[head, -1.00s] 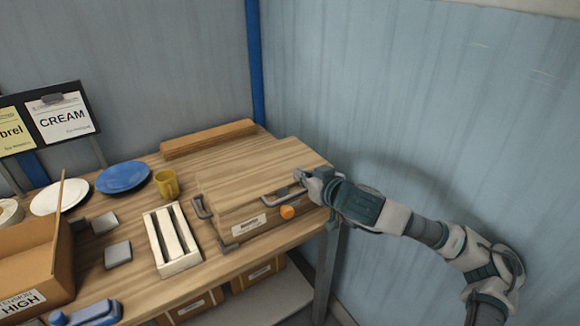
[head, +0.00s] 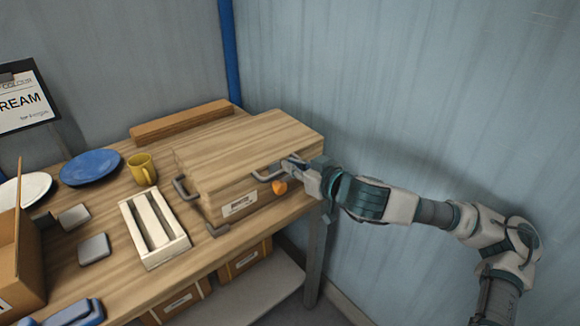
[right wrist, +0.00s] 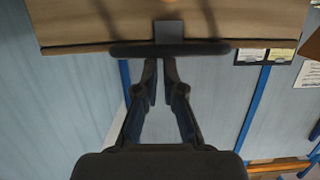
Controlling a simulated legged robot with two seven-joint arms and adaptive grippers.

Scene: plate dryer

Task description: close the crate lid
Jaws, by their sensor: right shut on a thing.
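The wooden crate (head: 240,204) stands at the right end of the workbench, with a label and an orange round piece on its front. Its lid (head: 250,145) lies flat or nearly flat over the top; I cannot tell whether a gap remains. A metal handle (head: 268,175) sticks out at the lid's front. My right gripper (head: 297,166) is at this handle's right end. In the right wrist view, the fingers (right wrist: 160,65) are close together at the dark handle bar (right wrist: 170,48), shut on it, with the wooden lid behind. My left gripper is not in view.
Left of the crate are a pale slatted tray (head: 153,228), a yellow mug (head: 142,169), a blue plate (head: 90,167) and a cardboard box (head: 28,250). A wooden plank (head: 180,121) lies behind. The wall (head: 400,90) is close behind my right arm.

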